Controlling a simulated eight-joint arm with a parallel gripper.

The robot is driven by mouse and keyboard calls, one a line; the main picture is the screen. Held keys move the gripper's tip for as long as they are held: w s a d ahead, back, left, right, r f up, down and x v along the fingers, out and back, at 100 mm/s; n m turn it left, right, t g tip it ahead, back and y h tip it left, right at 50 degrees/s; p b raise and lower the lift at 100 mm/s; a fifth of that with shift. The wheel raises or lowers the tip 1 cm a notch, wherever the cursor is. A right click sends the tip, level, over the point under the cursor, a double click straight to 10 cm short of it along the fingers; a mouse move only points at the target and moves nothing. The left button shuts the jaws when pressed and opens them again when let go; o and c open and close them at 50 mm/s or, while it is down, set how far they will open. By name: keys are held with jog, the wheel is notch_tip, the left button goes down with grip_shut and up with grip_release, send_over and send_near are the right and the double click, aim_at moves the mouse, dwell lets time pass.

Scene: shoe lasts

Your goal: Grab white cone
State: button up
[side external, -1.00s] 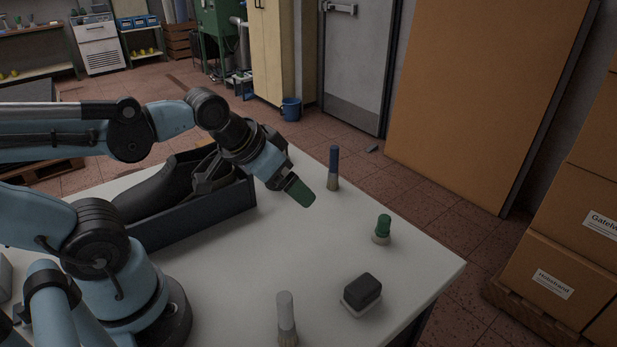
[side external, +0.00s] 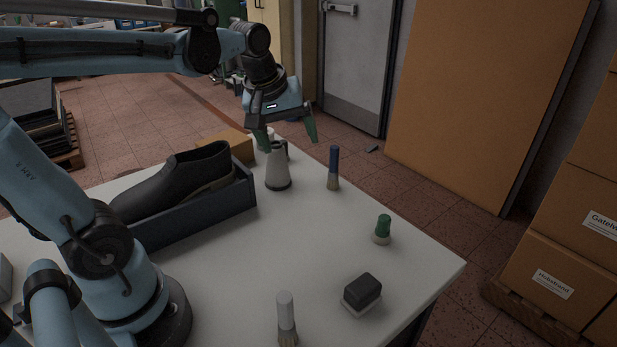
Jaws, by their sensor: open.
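The white cone (side external: 278,168) stands upright on the white table, right of the dark tray, with a dark band at its base and a dark part near its top. My gripper (side external: 288,142) is above it with its green-tipped fingers spread and pointing down. The left fingertip is close to the cone's upper left side; the right finger hangs apart, to its right. I cannot tell whether the left finger touches the cone.
A black shoe (side external: 180,180) lies in the dark tray (side external: 200,216). A cardboard box (side external: 236,146) is behind the shoe.

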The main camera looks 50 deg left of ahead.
jog(key=w+a+n+g, duration=0.2)
jog(key=w+a+n, duration=0.2)
jog(key=a+n, duration=0.35)
jog(key=n+g, duration=0.2)
jog(key=n, duration=0.7)
send_near(276, 154)
jog(key=w+a, duration=0.1)
jog(key=a, duration=0.2)
jog(key=shift+m+h, duration=0.35)
jog(key=shift+h, duration=0.05)
jog(key=shift+w+d+f, duration=0.1)
jog(key=shift+f, duration=2.8)
jog(key=shift+w+d+f, duration=0.1)
jog(key=shift+f, duration=2.8)
jog(key=c, duration=1.3)
jog(key=shift+r, duration=0.15)
